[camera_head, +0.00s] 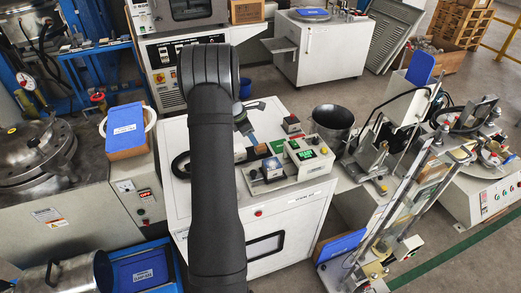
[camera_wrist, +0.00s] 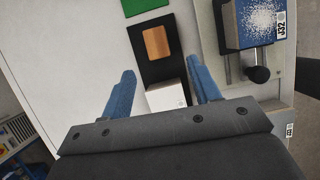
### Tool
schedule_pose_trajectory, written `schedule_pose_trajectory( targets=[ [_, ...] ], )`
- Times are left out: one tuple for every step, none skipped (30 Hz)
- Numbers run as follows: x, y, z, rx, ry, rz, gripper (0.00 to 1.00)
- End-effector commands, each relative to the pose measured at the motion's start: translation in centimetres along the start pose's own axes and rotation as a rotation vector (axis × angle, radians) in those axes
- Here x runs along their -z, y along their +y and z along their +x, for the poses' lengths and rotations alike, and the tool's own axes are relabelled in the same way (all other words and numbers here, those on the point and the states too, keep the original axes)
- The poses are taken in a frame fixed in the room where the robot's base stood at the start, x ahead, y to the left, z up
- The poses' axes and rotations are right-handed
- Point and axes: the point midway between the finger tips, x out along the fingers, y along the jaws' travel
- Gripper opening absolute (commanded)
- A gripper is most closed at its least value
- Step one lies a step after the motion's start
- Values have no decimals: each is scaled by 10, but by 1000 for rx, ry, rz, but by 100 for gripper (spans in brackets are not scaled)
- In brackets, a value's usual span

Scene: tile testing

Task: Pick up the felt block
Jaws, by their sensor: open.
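My gripper (camera_wrist: 158,80) is open, with its two blue fingers apart and nothing held between them. In the wrist view a white block (camera_wrist: 166,97) lies between the finger lines, partly hidden by the gripper body. Beyond it a brown block (camera_wrist: 156,42) lies on a black rectangular base (camera_wrist: 148,70). A green block (camera_wrist: 143,6) is cut off at the top edge. I cannot tell for sure which of these is felt. In the head view the brown block (camera_head: 262,149) shows beside my arm, which hides most of the gripper (camera_head: 250,137).
A tester with a blue block with a speckled top (camera_wrist: 258,22) and a black knob (camera_wrist: 258,74) stands close on the right. The head view shows a green display (camera_head: 307,155) and a dark bucket (camera_head: 333,122) nearby. The white cabinet top is clear at left in the wrist view.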

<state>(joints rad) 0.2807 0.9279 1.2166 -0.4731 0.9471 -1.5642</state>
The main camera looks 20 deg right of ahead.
Motion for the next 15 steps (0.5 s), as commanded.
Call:
schedule_pose_trajectory(
  targets=[
    [0, 0, 11, 2, 1, 1, 56],
    [0, 0, 16, 2, 1, 1, 56],
    [0, 0, 20, 1, 1, 1, 56],
    [0, 0, 24, 1, 1, 1, 56],
    [0, 0, 26, 0, 1, 1, 56],
    [0, 0, 29, -1, 1, 1, 56],
    [0, 0, 30, -1, 1, 1, 56],
    [0, 0, 32, -1, 0, 1, 56],
    [0, 0, 33, -1, 0, 1, 56],
    [0, 1, 34, -1, 0, 1, 56],
    [-1, 1, 35, -1, 0, 1, 56],
    [-1, 1, 38, -1, 0, 1, 56],
    [-1, 1, 41, 0, 0, 1, 56],
    [-2, 1, 45, 1, 0, 1, 56],
    [-2, 2, 51, 2, 1, 1, 56]
  ],
)
